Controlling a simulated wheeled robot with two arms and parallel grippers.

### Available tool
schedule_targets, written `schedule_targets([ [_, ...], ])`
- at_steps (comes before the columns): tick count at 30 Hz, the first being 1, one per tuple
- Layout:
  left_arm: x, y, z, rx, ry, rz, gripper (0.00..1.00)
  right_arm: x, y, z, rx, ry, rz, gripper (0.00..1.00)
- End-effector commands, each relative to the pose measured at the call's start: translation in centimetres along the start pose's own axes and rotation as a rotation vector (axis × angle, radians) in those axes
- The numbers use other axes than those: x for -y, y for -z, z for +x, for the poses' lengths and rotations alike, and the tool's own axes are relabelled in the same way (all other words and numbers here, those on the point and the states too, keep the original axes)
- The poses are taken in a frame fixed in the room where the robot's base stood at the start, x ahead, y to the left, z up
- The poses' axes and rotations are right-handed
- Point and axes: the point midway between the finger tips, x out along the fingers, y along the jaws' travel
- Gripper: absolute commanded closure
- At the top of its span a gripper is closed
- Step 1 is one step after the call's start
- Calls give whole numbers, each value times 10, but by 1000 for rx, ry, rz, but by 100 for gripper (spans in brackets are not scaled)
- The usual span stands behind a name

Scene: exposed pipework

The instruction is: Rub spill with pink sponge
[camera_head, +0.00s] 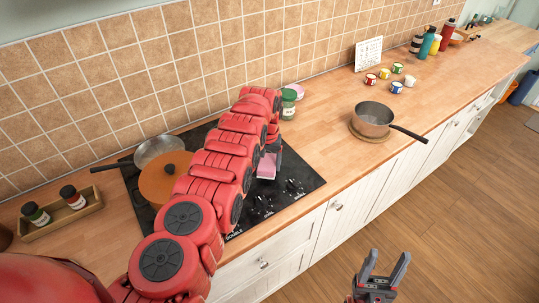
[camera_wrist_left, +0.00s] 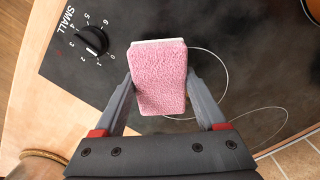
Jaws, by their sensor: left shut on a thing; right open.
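The pink sponge (camera_wrist_left: 159,78) has a pale backing edge and is held between the two fingers of my left gripper (camera_wrist_left: 160,92), which is shut on it. In the head view the sponge (camera_head: 267,167) shows over the right part of the black hob (camera_head: 305,178). My left arm hides most of the left gripper (camera_head: 272,149) there. I cannot tell whether the sponge touches the hob. No spill can be made out; the arm and sponge cover part of the hob. My right gripper (camera_head: 384,268) is open and empty, over the floor in front of the cabinets.
A steel pan (camera_head: 158,151) and an orange round lid or pot (camera_head: 160,180) stand on the hob's left. A green jar (camera_head: 288,104) is behind the arm. A saucepan (camera_head: 374,118) sits on the right counter. A bottle tray (camera_head: 62,220) is at left. Counter between hob and saucepan is clear.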

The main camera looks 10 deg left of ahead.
Motion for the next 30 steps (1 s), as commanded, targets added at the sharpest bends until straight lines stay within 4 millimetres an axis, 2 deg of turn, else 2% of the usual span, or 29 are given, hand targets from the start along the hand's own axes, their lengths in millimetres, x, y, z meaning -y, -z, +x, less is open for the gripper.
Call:
schedule_targets([
  [18,1,7,-54,-2,-3,2,100,0,-2,-8,0,0,0,44],
  [30,2,7,-59,-1,-2,2,100,0,-2,-9,0,0,0,44],
])
